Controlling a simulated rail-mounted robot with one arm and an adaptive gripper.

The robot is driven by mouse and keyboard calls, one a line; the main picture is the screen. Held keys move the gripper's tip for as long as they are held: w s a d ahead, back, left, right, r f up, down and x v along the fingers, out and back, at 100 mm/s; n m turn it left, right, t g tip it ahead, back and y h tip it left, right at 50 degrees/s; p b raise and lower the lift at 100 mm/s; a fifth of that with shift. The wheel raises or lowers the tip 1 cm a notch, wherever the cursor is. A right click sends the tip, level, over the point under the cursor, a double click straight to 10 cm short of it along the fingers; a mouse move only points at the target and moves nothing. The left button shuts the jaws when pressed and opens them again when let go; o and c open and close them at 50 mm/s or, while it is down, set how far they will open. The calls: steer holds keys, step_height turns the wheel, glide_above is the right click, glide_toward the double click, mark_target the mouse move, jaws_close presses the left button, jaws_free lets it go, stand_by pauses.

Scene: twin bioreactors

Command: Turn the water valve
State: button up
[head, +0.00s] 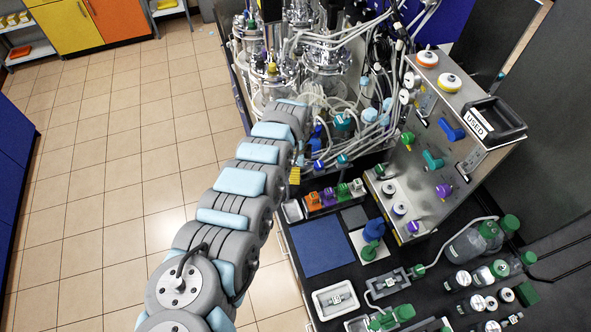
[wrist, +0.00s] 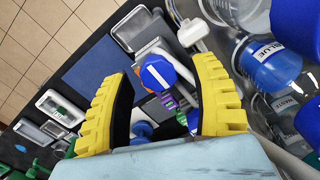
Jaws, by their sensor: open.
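In the wrist view my gripper (wrist: 168,108) is open, with two yellow ribbed fingers spread apart. A round blue part with a white band (wrist: 158,73), possibly the water valve's knob, shows between the fingers, apart from both; its label is unreadable. In the head view my arm hides most of the gripper, and only a yellow bit (head: 294,175) shows beside the bioreactor bench. A small blue knob (head: 318,165) and a teal one (head: 343,158) sit near it at the bioreactors' front. I cannot tell for sure which handle is the water valve.
Glass bioreactors (head: 325,60) with many tubes stand behind my arm. A grey panel (head: 430,100) with coloured handles stands right. A rack of coloured caps (head: 330,195), a blue mat (head: 322,247) and bottles (head: 470,245) occupy the bench. The tiled floor left is clear.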

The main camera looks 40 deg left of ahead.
step_height(320, 180, up, 12)
stand_by(0.6)
stand_by(0.5)
